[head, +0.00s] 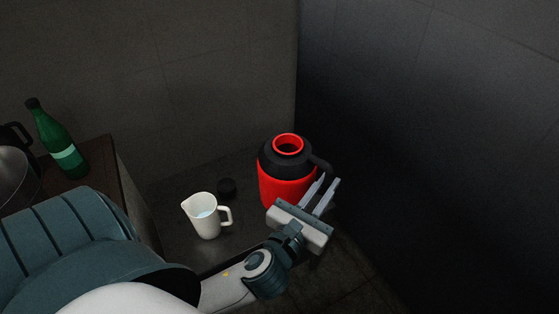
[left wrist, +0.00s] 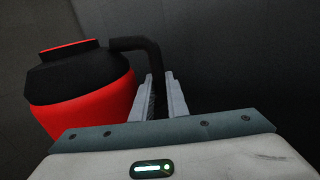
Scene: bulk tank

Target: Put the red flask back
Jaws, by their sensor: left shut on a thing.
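The red flask (head: 285,190) has a black shoulder, an open red-rimmed mouth and a black handle on its right side. It is upright, right of centre in the head view; its base is partly hidden and I cannot tell whether it is resting or lifted. It also shows at the left of the left wrist view (left wrist: 85,95). My left gripper (head: 326,185) is shut on the flask's handle, whose lower part runs down between the fingers (left wrist: 160,77) in the left wrist view. My right gripper is not in view.
A white jug (head: 206,220) with pale liquid stands left of the flask. A small black cap (head: 226,187) lies behind it. A green bottle (head: 57,142) and a metal pot (head: 15,178) stand on a brown top at the left. Walls are close behind and right.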

